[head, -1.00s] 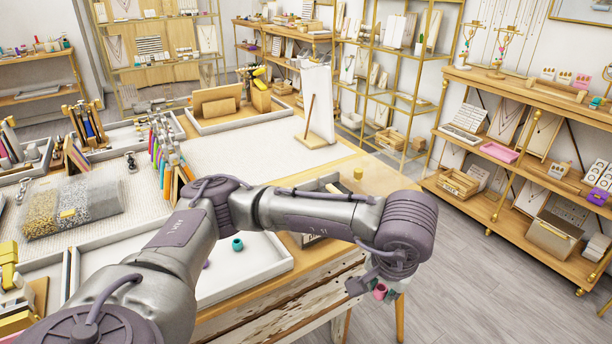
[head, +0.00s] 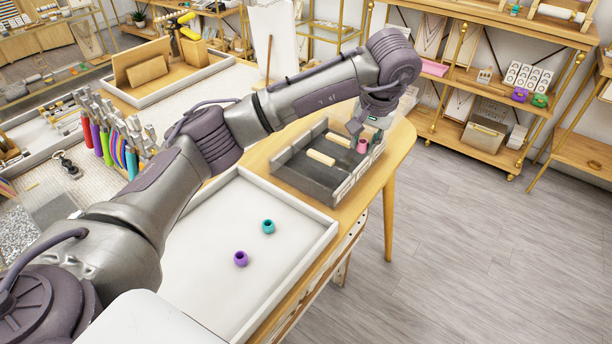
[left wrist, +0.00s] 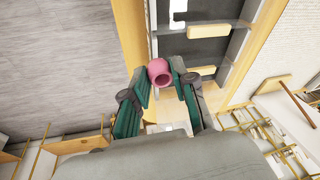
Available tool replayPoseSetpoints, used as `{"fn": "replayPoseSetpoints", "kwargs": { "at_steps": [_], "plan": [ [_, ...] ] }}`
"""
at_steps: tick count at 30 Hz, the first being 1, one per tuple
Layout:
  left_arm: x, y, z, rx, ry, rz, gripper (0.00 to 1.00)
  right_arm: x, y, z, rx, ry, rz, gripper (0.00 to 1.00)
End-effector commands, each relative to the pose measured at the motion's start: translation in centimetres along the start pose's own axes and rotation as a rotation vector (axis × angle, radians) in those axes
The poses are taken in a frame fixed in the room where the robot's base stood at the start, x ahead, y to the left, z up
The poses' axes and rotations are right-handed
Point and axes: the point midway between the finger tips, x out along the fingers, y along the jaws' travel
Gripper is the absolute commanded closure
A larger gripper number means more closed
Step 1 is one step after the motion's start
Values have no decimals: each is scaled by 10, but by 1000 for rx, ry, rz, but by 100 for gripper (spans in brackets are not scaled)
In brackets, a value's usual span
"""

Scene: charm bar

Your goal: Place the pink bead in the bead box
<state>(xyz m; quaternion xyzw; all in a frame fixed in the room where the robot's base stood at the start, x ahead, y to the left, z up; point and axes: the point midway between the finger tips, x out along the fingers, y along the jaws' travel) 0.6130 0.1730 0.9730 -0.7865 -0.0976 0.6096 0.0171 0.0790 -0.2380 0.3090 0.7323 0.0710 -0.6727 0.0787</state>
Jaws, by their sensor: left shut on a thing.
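The pink bead (head: 362,145) is held in my left gripper (head: 366,136), at the right side of the bead box in the head view. In the left wrist view, the pink bead (left wrist: 160,72) sits between the green-padded fingertips of my left gripper (left wrist: 162,84), its hole facing the camera. The bead box (head: 294,182) is a dark grey open box with compartments and pale wooden bars. It also shows in the left wrist view (left wrist: 208,32), ahead of the bead and to the right. The height of the bead above it is hard to tell. My right gripper is not in view.
A white tray (head: 215,235) holds a teal bead (head: 268,227) and a purple bead (head: 241,259), left of the box. Colourful pliers (head: 110,145) stand further left. The table edge and open floor (head: 480,230) lie to the right.

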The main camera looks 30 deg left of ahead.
Motion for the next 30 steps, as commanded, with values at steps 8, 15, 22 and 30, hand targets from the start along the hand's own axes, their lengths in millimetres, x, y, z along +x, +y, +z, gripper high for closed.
{"fn": "replayPoseSetpoints", "kwargs": {
  "at_steps": [8, 15, 22, 30],
  "plan": [
    [24, -32, 7, -8, -14, -5, 94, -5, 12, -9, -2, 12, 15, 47],
    [58, -79, 28, -7, -13, -4, 94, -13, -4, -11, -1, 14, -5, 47],
    [75, -100, 38, -5, -9, -3, 94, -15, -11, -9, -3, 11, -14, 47],
    [107, -97, 47, -4, -13, -2, 94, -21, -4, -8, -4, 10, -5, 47]
  ]
}}
